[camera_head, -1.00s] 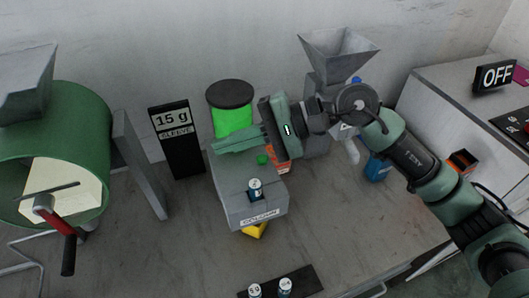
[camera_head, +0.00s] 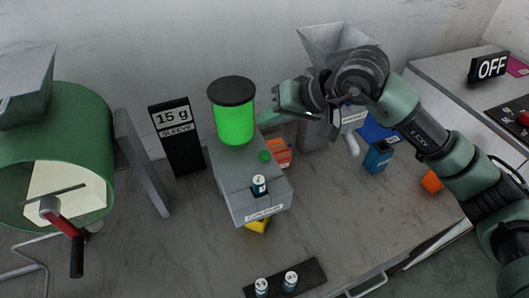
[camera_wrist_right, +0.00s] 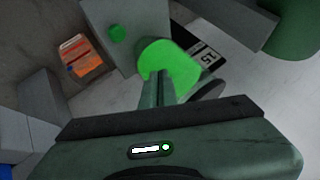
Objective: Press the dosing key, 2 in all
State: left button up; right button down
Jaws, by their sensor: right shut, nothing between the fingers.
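The dosing key is a small green round button (camera_head: 265,155) on top of the grey dosing unit (camera_head: 232,190), in front of its green-filled cylinder (camera_head: 236,124). The key also shows in the right wrist view (camera_wrist_right: 117,33). My right gripper (camera_head: 266,118) is shut and empty, behind and above the key, beside the cylinder and apart from the key. In the right wrist view its fingertips (camera_wrist_right: 160,78) overlap the bright green cylinder (camera_wrist_right: 168,60). A small labelled vial (camera_head: 259,184) stands in the unit's front recess. A black sign (camera_head: 177,138) reads "15 g SLEEVE". My left gripper is out of view.
A green drum with a red-handled crank (camera_head: 65,222) stands at left. A grey hopper (camera_head: 336,42) stands behind my right arm. An orange packet (camera_head: 280,153) and blue box (camera_head: 378,157) lie right of the unit. Vials stand on a black strip (camera_head: 310,272) in front.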

send_over(268, 155)
notch_tip(268, 155, down, 5)
jog(key=shift+r, duration=0.1)
notch_tip(268, 155, down, 2)
jog(key=shift+f+b, duration=0.2)
jog(key=shift+b, duration=1.05)
jog(key=shift+f+b, duration=0.45)
jog(key=shift+b, duration=0.1)
dwell(0.5)
jog(key=shift+f+b, duration=0.4)
jog(key=shift+b, duration=0.55)
